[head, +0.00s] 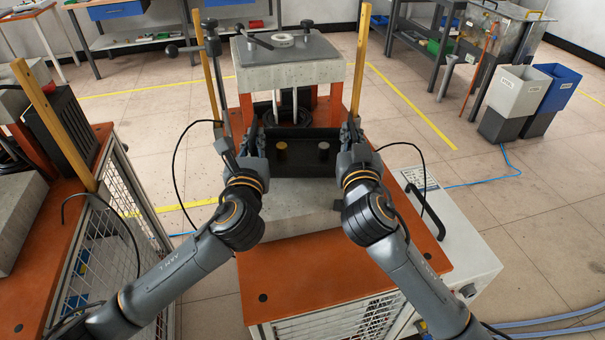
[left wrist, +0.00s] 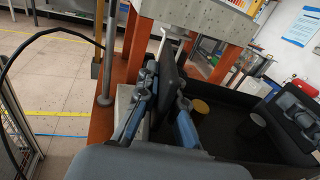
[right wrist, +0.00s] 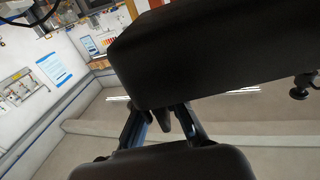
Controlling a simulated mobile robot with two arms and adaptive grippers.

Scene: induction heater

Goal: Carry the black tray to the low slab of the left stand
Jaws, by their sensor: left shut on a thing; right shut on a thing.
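The black tray (head: 301,168) is at the middle stand, over the rear of its low concrete slab (head: 300,196); I cannot tell whether it touches the slab. A brass-coloured cylinder (head: 281,150) and a dark grey cylinder (head: 323,151) stand in it. My left gripper (head: 254,134) is shut on the tray's left wall, also seen in the left wrist view (left wrist: 165,85). My right gripper (head: 351,134) is shut on its right side; the tray (right wrist: 220,60) hides its fingertips in the right wrist view. The left stand's low slab (head: 22,222) shows at the left edge.
The middle stand's upper slab (head: 290,72) rises behind the tray, with yellow posts (head: 360,60) beside it. Another yellow post (head: 50,120) and a black ribbed block (head: 62,130) stand on the left stand. A floor gap separates the stands. A white box (head: 445,235) is at right.

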